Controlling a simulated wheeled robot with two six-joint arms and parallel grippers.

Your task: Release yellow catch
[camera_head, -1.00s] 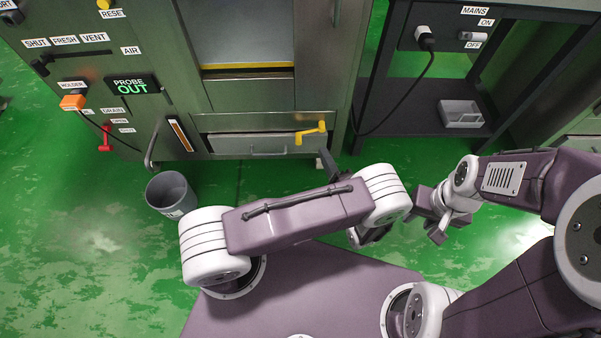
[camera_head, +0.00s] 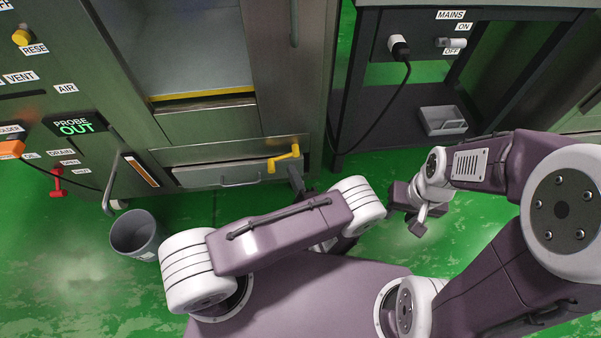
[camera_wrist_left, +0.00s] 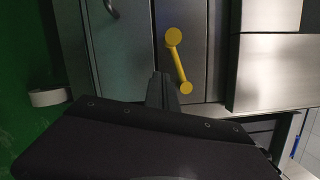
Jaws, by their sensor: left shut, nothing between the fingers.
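The yellow catch (camera_head: 284,158) is a small cranked lever at the right end of the low drawer on the grey machine. It also shows in the left wrist view (camera_wrist_left: 179,62), as a bar with a round knob at each end. My left gripper (camera_head: 296,178) is shut and empty, just below the catch in the head view. In the left wrist view its fingers (camera_wrist_left: 161,88) point toward the catch's lower knob and appear apart from it. My right gripper (camera_head: 415,212) hangs at the right above the floor, away from the machine; its finger gap is unclear.
A drawer with a handle (camera_head: 240,179) lies left of the catch. A grey bucket (camera_head: 135,235) stands on the green floor at left. A dark bench with a grey tray (camera_head: 443,120) and a hanging cable (camera_head: 392,97) is at right.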

